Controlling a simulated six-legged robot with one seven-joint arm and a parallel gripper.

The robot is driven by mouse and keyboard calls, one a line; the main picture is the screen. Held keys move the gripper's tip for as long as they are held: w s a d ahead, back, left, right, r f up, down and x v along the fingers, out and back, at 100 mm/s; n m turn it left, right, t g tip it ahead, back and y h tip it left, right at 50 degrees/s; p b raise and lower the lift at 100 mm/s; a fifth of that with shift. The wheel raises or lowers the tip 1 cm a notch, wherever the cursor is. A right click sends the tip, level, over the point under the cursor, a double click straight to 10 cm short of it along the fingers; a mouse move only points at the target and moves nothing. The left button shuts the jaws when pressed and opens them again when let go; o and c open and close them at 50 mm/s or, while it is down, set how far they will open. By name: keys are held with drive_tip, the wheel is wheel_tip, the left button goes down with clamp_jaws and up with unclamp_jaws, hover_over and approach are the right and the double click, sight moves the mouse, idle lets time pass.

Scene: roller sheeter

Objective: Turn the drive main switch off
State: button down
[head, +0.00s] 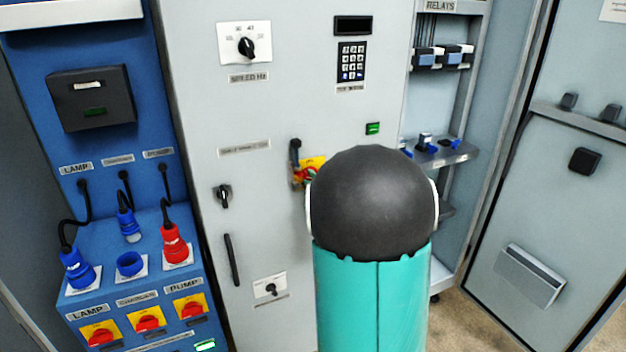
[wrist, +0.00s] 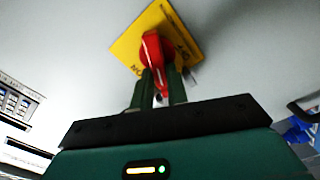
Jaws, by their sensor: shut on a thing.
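The main switch is a red rotary handle (wrist: 152,46) on a yellow plate (wrist: 128,48), mounted on the grey cabinet front. The plate looks tilted in the wrist view. My gripper (wrist: 162,76) has its two dark green fingers on either side of the red handle's lower part, shut on it. In the head view the yellow plate (head: 316,161) shows at the left of my dark round arm joint. My arm covers part of the switch there, and the fingers cannot be made out clearly.
The grey cabinet (head: 200,100) carries a speed knob (head: 246,47), a keypad (head: 351,62) and a small green indicator (head: 373,128). A blue panel (head: 140,220) with plugs and several red switches stands at left. Relay shelves (head: 440,155) stand at right.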

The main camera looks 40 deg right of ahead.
drive_tip(key=n, duration=0.5)
drive_tip(key=shift+a+f, duration=0.1)
drive_tip(key=shift+f, duration=0.25)
drive_tip(key=shift+n, duration=0.3)
drive_tip(key=c, duration=1.4)
unclamp_jaws()
drive_tip(key=v, duration=1.3)
drive_tip(key=shift+s+a, duration=0.15)
drive_tip(key=shift+s, duration=0.2)
